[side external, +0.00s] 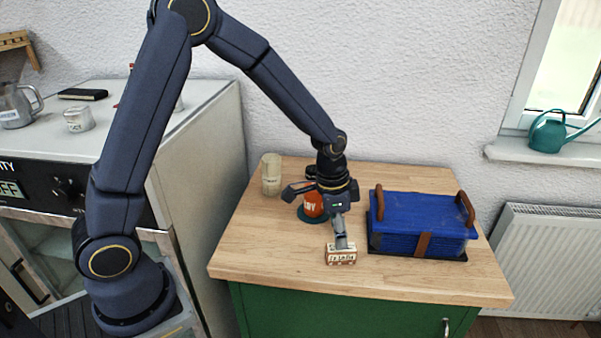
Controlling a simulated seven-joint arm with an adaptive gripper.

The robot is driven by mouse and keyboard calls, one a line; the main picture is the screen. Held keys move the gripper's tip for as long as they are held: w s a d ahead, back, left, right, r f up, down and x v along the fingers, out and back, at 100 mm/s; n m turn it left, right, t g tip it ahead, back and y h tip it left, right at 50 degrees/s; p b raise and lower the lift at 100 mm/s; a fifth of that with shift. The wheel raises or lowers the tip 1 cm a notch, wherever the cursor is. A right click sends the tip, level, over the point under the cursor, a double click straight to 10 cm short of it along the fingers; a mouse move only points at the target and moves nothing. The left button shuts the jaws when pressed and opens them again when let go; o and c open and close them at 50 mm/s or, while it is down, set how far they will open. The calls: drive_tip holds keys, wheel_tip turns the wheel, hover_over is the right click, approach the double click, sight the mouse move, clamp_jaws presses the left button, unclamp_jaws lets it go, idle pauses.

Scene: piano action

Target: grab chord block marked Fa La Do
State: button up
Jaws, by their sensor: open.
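The chord block (341,258) is a small pale block with a brown lower edge and dark lettering on its front, too small to read with certainty. It lies on the wooden worktop (270,262) near the front edge. My gripper (341,240) points down right at the block, with one finger showing in front of or over its top. It is open.
An orange-red labelled container (314,206) stands on a green round base just behind my gripper. A blue box with brown handles (420,222) sits to the right. A pale cylinder (271,175) stands at the back left. The front left of the worktop is clear.

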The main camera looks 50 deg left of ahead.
sight(341, 254)
drive_tip(key=shift+w+d+f, duration=0.1)
drive_tip(key=shift+w+f, duration=0.05)
drive_tip(key=shift+f, duration=0.9)
drive_tip(key=shift+w+d+f, duration=0.15)
drive_tip(key=shift+f, duration=0.9)
drive_tip(key=shift+w+d+f, duration=0.1)
drive_tip(key=shift+w+f, duration=0.05)
drive_tip(key=shift+f, duration=0.9)
clamp_jaws()
drive_tip(key=shift+r, duration=0.1)
